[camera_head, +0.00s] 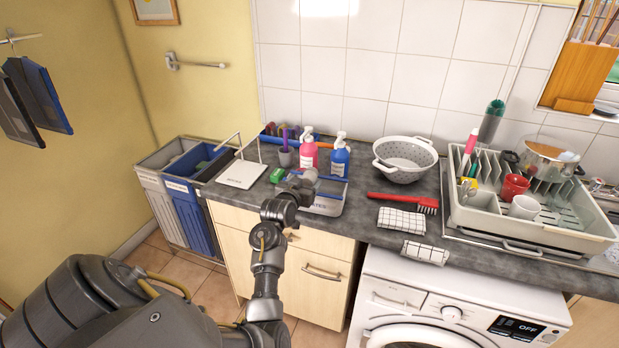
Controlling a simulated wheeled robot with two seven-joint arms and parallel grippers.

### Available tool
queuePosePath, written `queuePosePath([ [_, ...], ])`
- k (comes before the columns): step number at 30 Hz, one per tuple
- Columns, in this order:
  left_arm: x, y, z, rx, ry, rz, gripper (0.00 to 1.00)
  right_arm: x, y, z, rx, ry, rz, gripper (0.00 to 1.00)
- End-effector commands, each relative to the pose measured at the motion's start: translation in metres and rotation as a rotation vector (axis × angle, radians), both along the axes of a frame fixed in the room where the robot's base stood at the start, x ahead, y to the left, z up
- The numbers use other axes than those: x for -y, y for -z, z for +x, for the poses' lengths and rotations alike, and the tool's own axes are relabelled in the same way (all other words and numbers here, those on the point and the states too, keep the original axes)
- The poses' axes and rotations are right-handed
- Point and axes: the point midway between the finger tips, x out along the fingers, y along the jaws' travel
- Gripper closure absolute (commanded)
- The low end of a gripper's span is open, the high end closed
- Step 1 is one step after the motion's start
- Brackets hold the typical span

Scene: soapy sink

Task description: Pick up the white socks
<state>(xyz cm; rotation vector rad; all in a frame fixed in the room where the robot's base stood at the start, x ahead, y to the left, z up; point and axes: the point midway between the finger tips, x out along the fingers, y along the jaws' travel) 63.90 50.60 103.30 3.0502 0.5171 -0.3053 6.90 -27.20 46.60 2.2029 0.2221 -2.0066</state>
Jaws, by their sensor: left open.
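I cannot make out any white socks in the head view. My left arm reaches in from the lower left. My left gripper (302,184) is over the front part of the counter, in front of the pump bottles. Its fingers are small and partly hidden by the wrist, but it is open, and I see nothing held in it. My right gripper is out of view.
Grey and blue laundry bins (190,205) stand left of the counter (358,208). A pink bottle (308,155), a blue bottle (340,160), a colander (404,160), a red brush (405,201), checked cloths (401,220) and a dish rack (535,225) crowd the counter. A washing machine (440,300) stands below.

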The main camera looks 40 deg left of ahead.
Motion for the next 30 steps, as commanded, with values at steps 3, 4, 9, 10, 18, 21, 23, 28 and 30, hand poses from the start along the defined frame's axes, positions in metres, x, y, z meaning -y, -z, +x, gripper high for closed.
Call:
queuePosePath([
  [3,-0.004,-0.003,0.012,0.001,0.0,-0.003,0.3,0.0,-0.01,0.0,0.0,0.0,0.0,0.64],
  [4,-0.005,-0.003,0.016,0.0,0.0,-0.003,0.3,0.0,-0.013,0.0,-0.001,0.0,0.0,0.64],
  [9,-0.013,0.003,0.036,0.0,-0.001,-0.003,0.3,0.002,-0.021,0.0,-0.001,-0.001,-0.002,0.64],
  [10,-0.014,0.004,0.038,0.001,-0.001,-0.003,0.3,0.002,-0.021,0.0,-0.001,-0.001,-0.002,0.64],
  [18,-0.017,0.007,0.047,0.001,0.0,-0.001,0.3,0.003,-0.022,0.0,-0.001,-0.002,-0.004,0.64],
  [21,-0.017,0.007,0.047,0.001,0.0,-0.001,0.3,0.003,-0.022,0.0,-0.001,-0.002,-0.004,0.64],
  [23,-0.017,0.007,0.047,0.0,0.0,-0.001,0.35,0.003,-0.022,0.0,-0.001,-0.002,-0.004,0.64],
  [28,-0.017,0.008,0.046,0.0,0.0,-0.001,0.58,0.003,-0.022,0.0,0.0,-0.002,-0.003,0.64],
  [30,-0.017,0.008,0.046,0.0,0.0,-0.001,0.67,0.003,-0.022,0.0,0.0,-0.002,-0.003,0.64],
])
